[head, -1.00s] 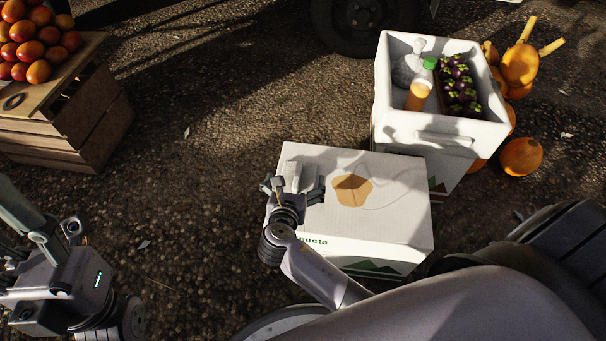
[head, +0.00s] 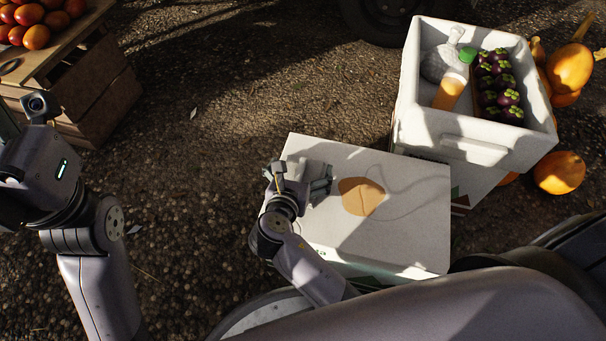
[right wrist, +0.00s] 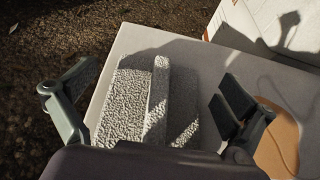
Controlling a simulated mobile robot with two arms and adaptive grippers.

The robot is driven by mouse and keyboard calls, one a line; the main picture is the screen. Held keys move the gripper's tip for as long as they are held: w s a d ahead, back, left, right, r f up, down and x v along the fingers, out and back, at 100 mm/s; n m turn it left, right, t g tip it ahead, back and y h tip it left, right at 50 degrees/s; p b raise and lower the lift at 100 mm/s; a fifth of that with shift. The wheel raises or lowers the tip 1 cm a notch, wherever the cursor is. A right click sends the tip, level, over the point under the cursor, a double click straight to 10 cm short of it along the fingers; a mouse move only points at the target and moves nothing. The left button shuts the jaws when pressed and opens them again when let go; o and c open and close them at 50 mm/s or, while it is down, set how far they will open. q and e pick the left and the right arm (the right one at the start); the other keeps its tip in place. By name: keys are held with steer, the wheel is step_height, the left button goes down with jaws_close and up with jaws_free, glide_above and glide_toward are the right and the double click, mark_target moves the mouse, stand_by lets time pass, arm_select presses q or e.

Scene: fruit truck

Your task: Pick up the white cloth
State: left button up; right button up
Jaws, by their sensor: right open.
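The white cloth (right wrist: 155,100) is a fuzzy, folded piece lying on top of the white carton in the right wrist view, with a raised fold down its middle. In the head view, the cloth (head: 314,168) is mostly hidden behind my right gripper. My right gripper (head: 297,181) is open over the carton's left end. In the right wrist view, its fingers (right wrist: 154,97) stand apart on either side of the cloth, not closed on it. My left arm is at the left edge of the head view, its fingers largely cut off.
The white carton (head: 400,235) has an orange patch (head: 361,197) right of the cloth. Behind it, a white foam box (head: 420,90) holds a bottle (head: 450,90) and purple fruit (head: 500,85). Orange pumpkins (head: 559,173) lie at right. A wooden crate (head: 95,90) with red fruit stands at left.

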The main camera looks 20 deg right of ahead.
steer(key=c, duration=1.9)
